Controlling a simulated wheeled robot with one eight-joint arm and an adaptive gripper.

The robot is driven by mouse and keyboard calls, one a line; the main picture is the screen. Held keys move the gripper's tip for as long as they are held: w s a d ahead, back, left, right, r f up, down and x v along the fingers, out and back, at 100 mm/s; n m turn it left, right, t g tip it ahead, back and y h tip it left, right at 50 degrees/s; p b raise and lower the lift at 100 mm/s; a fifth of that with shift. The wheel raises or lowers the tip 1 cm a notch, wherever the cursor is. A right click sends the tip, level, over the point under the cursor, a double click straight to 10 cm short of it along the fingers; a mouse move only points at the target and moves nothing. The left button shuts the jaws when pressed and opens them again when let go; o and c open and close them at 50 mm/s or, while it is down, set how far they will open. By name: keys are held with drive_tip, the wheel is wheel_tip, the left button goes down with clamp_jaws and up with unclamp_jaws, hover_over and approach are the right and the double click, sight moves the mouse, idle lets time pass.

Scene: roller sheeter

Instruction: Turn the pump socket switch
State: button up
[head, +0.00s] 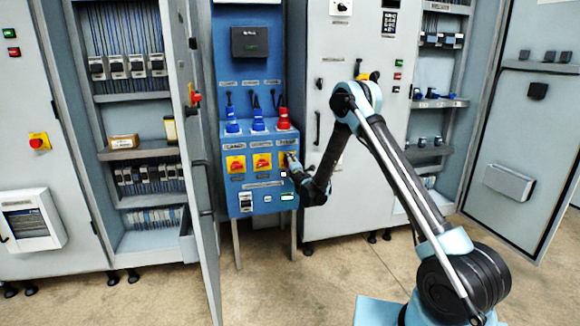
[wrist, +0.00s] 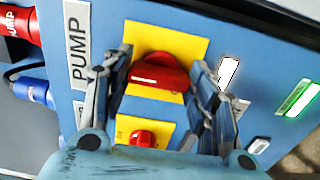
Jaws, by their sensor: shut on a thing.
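The pump socket switch is a red rotary knob (wrist: 158,72) on a yellow plate (wrist: 185,45), beside a label reading PUMP (wrist: 77,45). In the head view its yellow plate (head: 284,158) is the rightmost of three on the blue panel (head: 233,205), partly covered by my gripper (head: 290,162). In the wrist view my gripper (wrist: 160,68) has one finger on each side of the red knob and is shut on it. The red handle lies across the picture between the fingers. Parts of the knob's sides are hidden by the fingers.
Two similar switches (head: 236,164) (head: 262,162) sit to the left. Blue and red plugs (head: 283,118) stand above on the panel. An open cabinet door (head: 200,160) stands close at left; a grey cabinet (head: 335,70) stands at right. The floor in front is clear.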

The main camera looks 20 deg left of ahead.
drive_tip(key=shift+w+d, duration=0.15)
drive_tip(key=o, duration=1.1)
drive_tip(key=shift+f, duration=0.15)
drive_tip(key=shift+c, duration=0.2)
drive_tip(key=v, duration=1.2)
drive_tip(key=shift+a, duration=0.2)
